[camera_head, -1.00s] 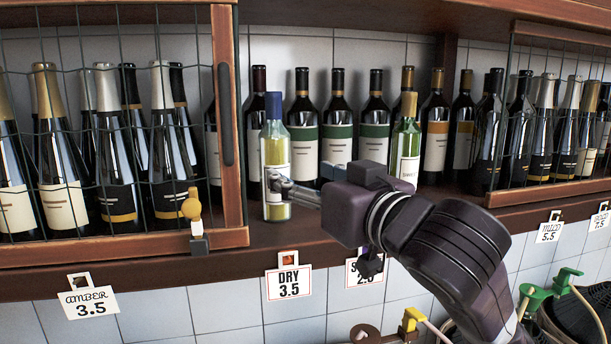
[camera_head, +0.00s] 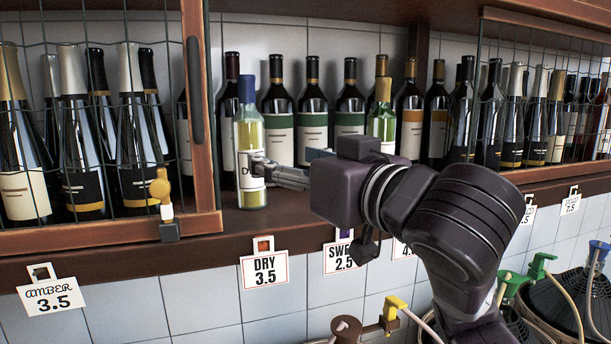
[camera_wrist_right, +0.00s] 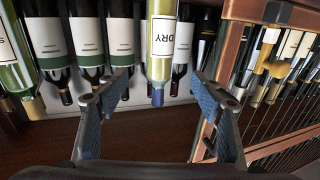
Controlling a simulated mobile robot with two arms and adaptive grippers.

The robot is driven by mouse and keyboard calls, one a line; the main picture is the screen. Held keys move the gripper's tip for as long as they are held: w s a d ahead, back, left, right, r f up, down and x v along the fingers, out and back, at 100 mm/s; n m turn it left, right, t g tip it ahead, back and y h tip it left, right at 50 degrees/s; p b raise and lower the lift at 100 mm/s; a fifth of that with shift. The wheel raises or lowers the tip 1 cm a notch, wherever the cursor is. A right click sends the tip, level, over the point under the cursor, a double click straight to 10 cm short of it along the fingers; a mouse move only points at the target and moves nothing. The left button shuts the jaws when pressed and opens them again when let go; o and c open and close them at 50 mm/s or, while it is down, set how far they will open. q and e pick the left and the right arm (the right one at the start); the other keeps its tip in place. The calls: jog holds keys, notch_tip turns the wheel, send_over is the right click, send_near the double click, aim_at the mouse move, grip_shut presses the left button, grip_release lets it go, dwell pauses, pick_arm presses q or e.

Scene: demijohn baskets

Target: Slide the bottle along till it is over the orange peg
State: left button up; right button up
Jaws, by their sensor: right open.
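A clear bottle of yellow-green wine with a blue cap (camera_head: 250,130) stands upright on the shelf. Its white label reads DRY in the right wrist view (camera_wrist_right: 161,38). An orange peg (camera_head: 263,244) shows in the holder of the DRY 3.5 tag on the shelf edge, just below and slightly right of the bottle. My right gripper (camera_head: 262,168) is open at the bottle's lower half, its tips overlapping the label in the head view. In the wrist view my fingers (camera_wrist_right: 160,98) spread to either side of the bottle; contact cannot be told. My left gripper is out of view.
A green bottle with a gold cap (camera_head: 381,122) stands to the right, behind my wrist. Dark bottles (camera_head: 313,115) line the back. A wooden-framed wire cage (camera_head: 203,110) is close on the left. A SWEET 2.5 tag (camera_head: 345,258) hangs right of DRY.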

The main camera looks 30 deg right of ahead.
jog(key=shift+s+b, duration=1.5)
jog(key=shift+s, duration=0.6)
jog(key=s+b, duration=0.3)
jog(key=s, duration=0.4)
jog(key=shift+d, duration=0.15)
